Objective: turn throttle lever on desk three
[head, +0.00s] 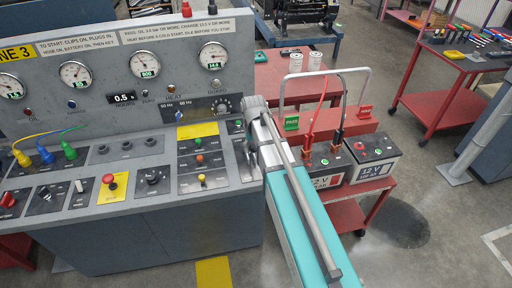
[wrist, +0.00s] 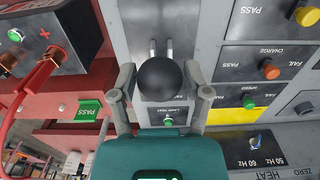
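The throttle lever's round black knob (wrist: 160,78) shows in the wrist view, with two pale rods of the lever behind it at a slotted panel. My gripper (wrist: 165,92) is open, with one finger on each side of the knob and a small gap showing on both sides. In the head view my gripper (head: 256,112) is at the right end of the grey control desk (head: 160,225), over the lever panel (head: 245,160). The knob is hidden there behind my gripper and arm.
To the right, a red cart (head: 375,200) carries 12 V batteries (head: 371,155). Another red table (head: 440,105) stands farther right, with open floor between.

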